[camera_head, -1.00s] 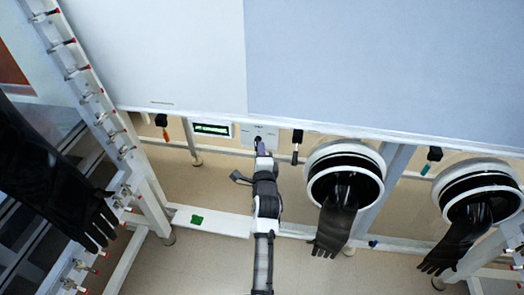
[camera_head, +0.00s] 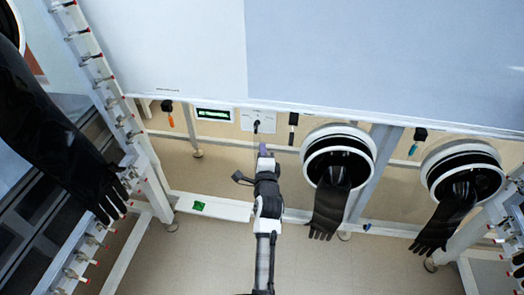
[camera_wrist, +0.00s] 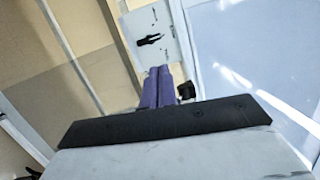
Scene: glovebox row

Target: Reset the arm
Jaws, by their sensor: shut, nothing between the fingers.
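My gripper (camera_head: 263,150) has purple fingers. In the head view it points up the picture, just below a small white wall panel (camera_head: 258,121) with a black part (camera_head: 256,126) sticking out of it. In the wrist view the fingers of my gripper (camera_wrist: 158,86) lie side by side, shut, with nothing held. The white panel (camera_wrist: 172,55) and its black part (camera_wrist: 149,40) show beyond the fingertips, with a gap between.
A green-lit display (camera_head: 214,114) sits left of the panel. Two glove ports (camera_head: 338,140) (camera_head: 463,155) with hanging black gloves are at the right. Another black glove (camera_head: 60,130) hangs at the left, near a white frame with valves (camera_head: 112,105). A white rail (camera_head: 222,208) runs below.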

